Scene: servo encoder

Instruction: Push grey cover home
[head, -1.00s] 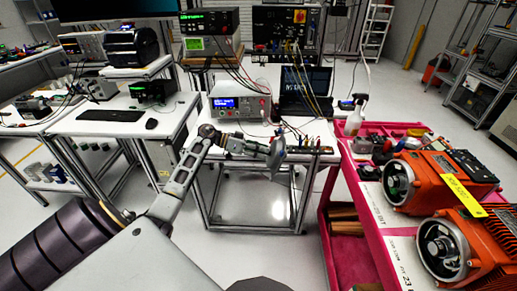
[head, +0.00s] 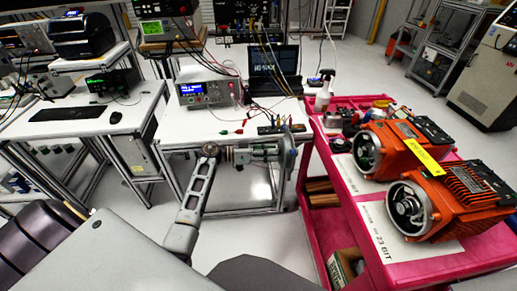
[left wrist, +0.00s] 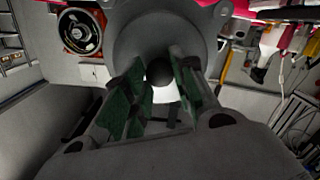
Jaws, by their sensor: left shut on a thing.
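My left gripper (head: 277,152) is shut on the grey cover (head: 290,153), a round disc held upright just left of the pink cart. In the left wrist view the cover (left wrist: 150,28) fills the top middle, and the green-padded fingers (left wrist: 160,85) close around a part at its centre. Two orange motors lie on the cart, a far one (head: 405,145) and a near one (head: 465,200), with round open ends facing left. The cover is apart from both. An open motor end (left wrist: 80,32) also shows at the wrist view's top left. My right gripper is out of view.
The pink cart (head: 390,270) has white labelled sheets, a spray bottle (head: 323,92) and small parts near its far end. A workbench (head: 180,125) with a power supply (head: 208,93) and laptop (head: 273,72) stands behind my left arm. Floor shows between bench and cart.

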